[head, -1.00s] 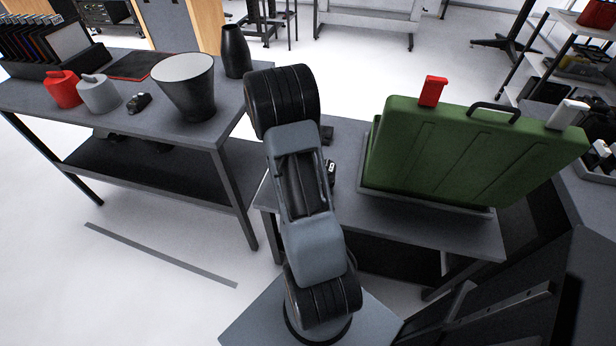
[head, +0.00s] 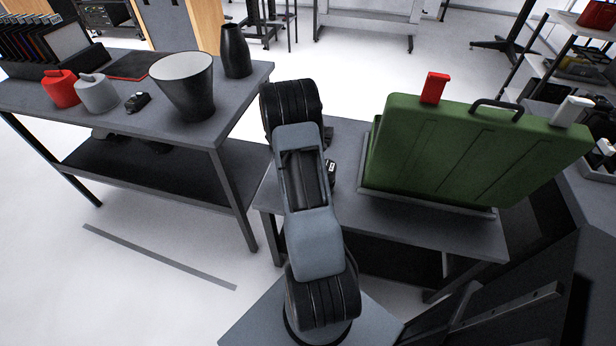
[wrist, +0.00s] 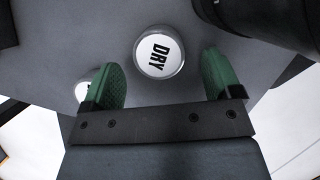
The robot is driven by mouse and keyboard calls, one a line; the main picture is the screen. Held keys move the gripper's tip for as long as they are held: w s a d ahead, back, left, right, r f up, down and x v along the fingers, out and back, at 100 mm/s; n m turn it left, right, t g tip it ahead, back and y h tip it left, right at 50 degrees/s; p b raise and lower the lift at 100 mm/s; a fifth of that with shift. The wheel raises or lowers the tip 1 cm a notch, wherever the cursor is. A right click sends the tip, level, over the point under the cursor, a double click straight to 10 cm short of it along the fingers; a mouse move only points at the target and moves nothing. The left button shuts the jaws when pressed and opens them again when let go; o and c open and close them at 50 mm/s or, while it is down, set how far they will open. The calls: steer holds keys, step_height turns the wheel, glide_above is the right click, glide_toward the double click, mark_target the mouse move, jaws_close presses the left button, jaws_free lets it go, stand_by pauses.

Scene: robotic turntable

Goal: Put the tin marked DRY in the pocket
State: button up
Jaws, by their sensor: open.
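The tin marked DRY (wrist: 158,50) shows in the wrist view as a round white top with black letters, ringed by a grey rim, on a grey surface. My gripper (wrist: 160,62) is open, with its green fingers apart on the left and right of the tin in the picture. The tin lies just beyond and between the fingertips, and no finger appears to touch it. In the head view my arm hides the gripper and the tin. I cannot make out a pocket in either view.
A second white round top (wrist: 82,91) is partly behind the left finger. In the head view a green case (head: 470,150) stands on the right table (head: 420,222). The left table (head: 225,128) holds a tapered bin (head: 185,88), a dark vase (head: 236,52) and red and grey containers.

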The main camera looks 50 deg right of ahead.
steer(key=shift+x, duration=1.15)
steer(key=shift+c, duration=0.3)
steer(key=c, duration=1)
steer(key=shift+r, duration=0.15)
